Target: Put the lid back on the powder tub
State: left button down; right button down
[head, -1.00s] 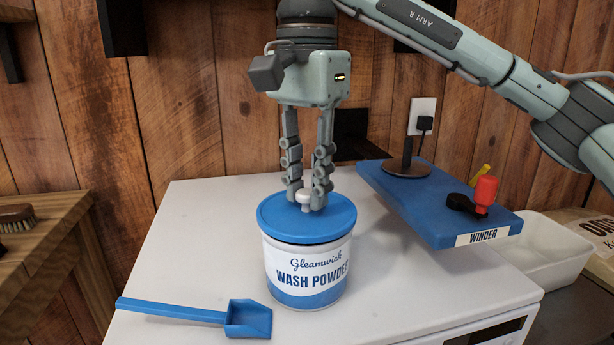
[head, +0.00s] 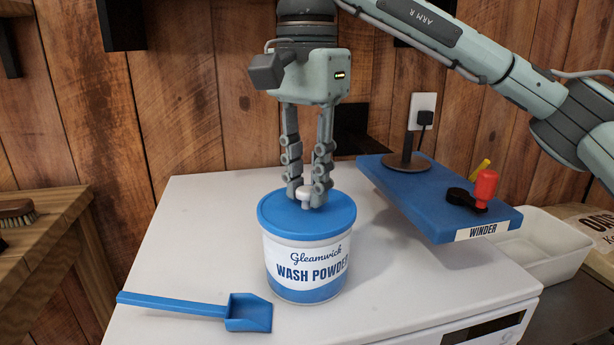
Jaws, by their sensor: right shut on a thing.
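The powder tub (head: 308,272), white with a blue base band and a "Gleamwick Wash Powder" label, stands upright on the white top. The blue lid (head: 280,215) lies level over its mouth, and I see no gap between lid and rim at the front. My right gripper (head: 306,196) points straight down from above, its fingers shut on the white knob at the lid's middle. The inside of the tub is hidden by the lid. My left gripper is not in view.
A blue scoop (head: 248,313) lies in front of the tub at the left. A blue winder board (head: 430,200) with a red-handled crank is at the right, beside a white bin (head: 545,250). A wooden bench (head: 45,230) with a brush (head: 17,212) is at far left.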

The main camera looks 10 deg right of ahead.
jog(key=shift+f, duration=0.45)
dwell(0.6)
jog(key=c, duration=1.2)
grip_release()
notch_tip(320, 180, up, 12)
jog(key=shift+r, duration=0.1)
